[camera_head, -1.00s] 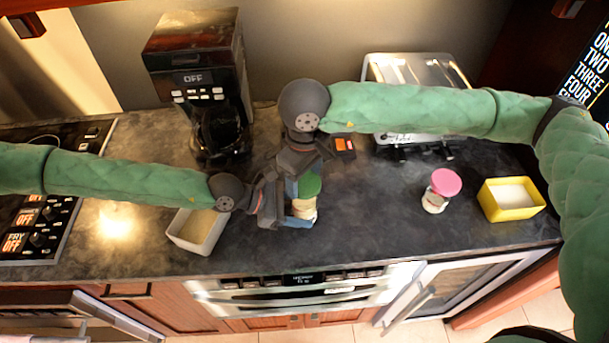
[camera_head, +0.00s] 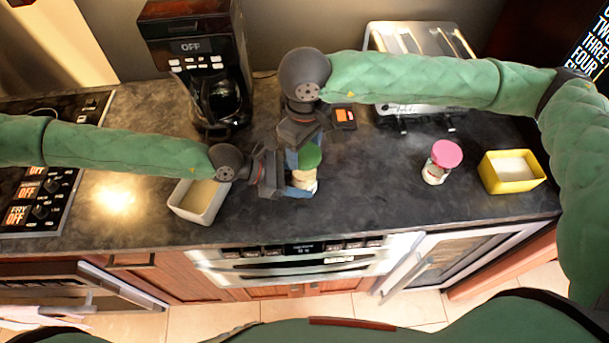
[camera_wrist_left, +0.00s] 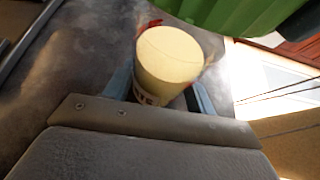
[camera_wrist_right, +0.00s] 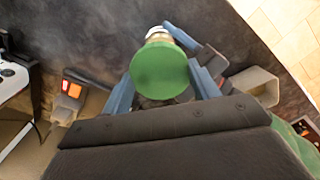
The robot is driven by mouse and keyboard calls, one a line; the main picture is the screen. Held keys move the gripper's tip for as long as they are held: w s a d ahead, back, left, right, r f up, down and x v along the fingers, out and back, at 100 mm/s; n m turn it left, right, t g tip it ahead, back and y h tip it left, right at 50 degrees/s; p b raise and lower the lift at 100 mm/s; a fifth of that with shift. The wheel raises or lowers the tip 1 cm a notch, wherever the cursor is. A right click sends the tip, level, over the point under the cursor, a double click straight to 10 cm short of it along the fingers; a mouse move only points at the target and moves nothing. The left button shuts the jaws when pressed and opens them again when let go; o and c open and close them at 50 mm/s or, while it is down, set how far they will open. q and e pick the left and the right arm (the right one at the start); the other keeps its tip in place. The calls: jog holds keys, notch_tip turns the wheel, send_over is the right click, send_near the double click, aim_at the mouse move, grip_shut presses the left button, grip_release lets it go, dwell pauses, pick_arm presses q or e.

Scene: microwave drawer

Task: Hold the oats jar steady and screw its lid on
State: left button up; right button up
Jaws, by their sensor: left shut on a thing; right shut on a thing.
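The oats jar (camera_head: 304,182) is a small cream jar on the dark counter. My left gripper (camera_head: 300,188) is shut on it from the left. In the left wrist view the jar (camera_wrist_left: 168,62) stands between the fingers, part of a label showing. The green lid (camera_head: 310,157) is above the jar, with my right gripper (camera_head: 300,160) shut on it from behind. In the right wrist view the round lid (camera_wrist_right: 160,70) covers most of the jar.
A white tub (camera_head: 199,200) stands left of the jar, a coffee maker (camera_head: 195,60) behind left. A pink-lidded jar (camera_head: 440,165) and a yellow tub (camera_head: 511,172) are at the right. A toaster (camera_head: 420,60) stands behind. Counter between the oats jar and pink-lidded jar is clear.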

aim_at(304, 177)
jog(key=shift+f, duration=1.75)
dwell(4.1)
dwell(0.3)
pick_arm(q)
jog(key=c, duration=0.4)
jog(key=shift+c, duration=1.1)
pick_arm(e)
jog(key=o, duration=1.1)
jog(key=c, duration=1.2)
jog(key=m, duration=0.4)
jog(key=shift+m, duration=0.4)
jog(key=m, duration=0.4)
jog(key=shift+m, duration=0.3)
